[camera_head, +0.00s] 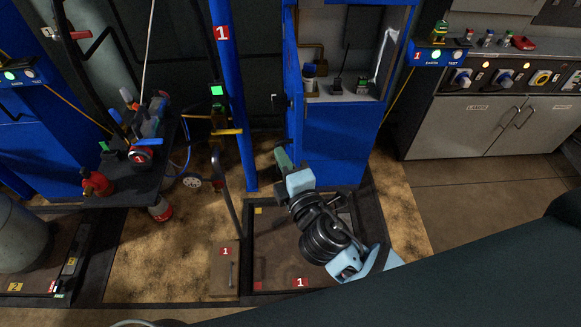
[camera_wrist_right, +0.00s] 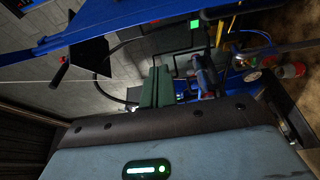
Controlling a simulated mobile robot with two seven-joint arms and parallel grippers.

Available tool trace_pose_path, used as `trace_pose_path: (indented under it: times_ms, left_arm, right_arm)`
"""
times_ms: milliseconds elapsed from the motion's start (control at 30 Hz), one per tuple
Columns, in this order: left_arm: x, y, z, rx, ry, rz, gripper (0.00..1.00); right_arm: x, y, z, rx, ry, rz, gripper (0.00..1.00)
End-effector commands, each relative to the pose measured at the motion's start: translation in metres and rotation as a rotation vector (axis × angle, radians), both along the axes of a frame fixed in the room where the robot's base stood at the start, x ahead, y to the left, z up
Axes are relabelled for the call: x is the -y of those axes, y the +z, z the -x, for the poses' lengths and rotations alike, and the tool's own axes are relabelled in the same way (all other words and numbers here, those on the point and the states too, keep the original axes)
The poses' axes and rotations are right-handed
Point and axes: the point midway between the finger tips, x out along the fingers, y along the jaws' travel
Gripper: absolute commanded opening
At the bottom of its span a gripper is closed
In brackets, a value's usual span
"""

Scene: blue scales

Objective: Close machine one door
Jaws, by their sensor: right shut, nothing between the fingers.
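Machine one is the blue structure around the floor platform (camera_head: 295,281) labelled 1. Its blue post (camera_head: 232,95) carries a red 1 sign, and a blue cabinet (camera_head: 345,135) stands to its right. A brown panel (camera_head: 225,268) with a 1 label and a handle is left of the platform; I cannot tell whether it is the door. My right gripper (camera_head: 281,156), green-fingered, is shut and empty in front of the cabinet's left edge. Its fingers show in the right wrist view (camera_wrist_right: 157,87), below a blue beam (camera_wrist_right: 130,25). My left gripper is out of view.
A dark cart (camera_head: 140,180) with tools and a red bottle (camera_head: 97,183) stands left of the post. Grey cupboards (camera_head: 480,125) with a control panel are at the right. The tiled floor (camera_head: 480,205) before them is clear.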

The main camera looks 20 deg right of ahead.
Motion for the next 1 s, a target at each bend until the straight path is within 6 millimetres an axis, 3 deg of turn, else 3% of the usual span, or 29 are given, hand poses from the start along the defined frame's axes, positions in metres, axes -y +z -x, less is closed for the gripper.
trace_pose_path:
  times_ms: [300, 600, 1000]
  left_arm:
    - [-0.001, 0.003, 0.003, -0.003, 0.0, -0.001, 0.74]
    - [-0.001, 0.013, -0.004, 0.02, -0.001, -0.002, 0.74]
    - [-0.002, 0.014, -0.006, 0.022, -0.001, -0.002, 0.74]
  right_arm:
    - [-0.006, 0.001, -0.053, 0.001, 0.0, 0.001, 0.0]
    - [0.028, 0.001, -0.042, 0.0, 0.0, 0.001, 0.0]
    - [0.032, 0.0, -0.041, -0.001, 0.0, -0.002, 0.0]
